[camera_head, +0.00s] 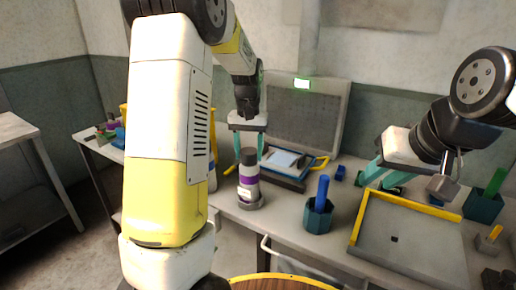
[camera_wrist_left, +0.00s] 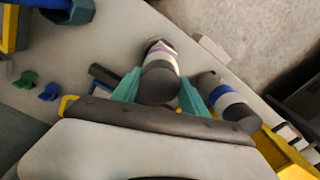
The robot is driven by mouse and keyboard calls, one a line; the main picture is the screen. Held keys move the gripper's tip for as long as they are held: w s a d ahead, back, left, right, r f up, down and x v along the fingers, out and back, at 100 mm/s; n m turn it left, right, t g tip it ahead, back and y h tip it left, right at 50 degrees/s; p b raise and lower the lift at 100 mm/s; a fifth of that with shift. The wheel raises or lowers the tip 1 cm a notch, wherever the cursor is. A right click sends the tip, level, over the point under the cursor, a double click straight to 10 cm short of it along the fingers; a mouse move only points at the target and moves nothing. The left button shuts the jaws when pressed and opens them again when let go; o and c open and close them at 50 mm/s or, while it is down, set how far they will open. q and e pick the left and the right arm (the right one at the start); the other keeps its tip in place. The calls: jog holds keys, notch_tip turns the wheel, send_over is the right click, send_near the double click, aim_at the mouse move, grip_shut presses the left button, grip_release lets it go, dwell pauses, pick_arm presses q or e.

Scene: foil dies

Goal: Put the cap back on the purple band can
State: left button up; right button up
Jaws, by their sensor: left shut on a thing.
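The can with a purple band (camera_head: 249,185) stands upright on the bench, on a grey round base. A dark grey cap (camera_head: 248,157) sits at its top, between the teal fingers of my left gripper (camera_head: 248,153). In the left wrist view the gripper (camera_wrist_left: 160,88) is shut on the cap (camera_wrist_left: 159,82), with the purple band can (camera_wrist_left: 164,57) right below it. The cap looks lined up with the can, but I cannot tell whether it is fully seated. My right gripper (camera_head: 382,177) is apart from the can, over the bench at right, with its fingers spread.
A blue-banded can (camera_wrist_left: 226,98) stands close beside in the left wrist view. A teal holder with a blue stick (camera_head: 317,218) stands right of the purple can. A yellow-rimmed tray (camera_head: 358,226) lies further right. A blue-framed tray (camera_head: 286,184) lies behind.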

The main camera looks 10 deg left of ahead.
pick_arm(q)
jog(key=shift+f, duration=0.1)
dwell(0.7)
jog(key=o, duration=1.4)
jog(key=shift+o, duration=0.2)
jog(key=o, duration=0.4)
jog(key=shift+r, duration=3.5)
grip_shut()
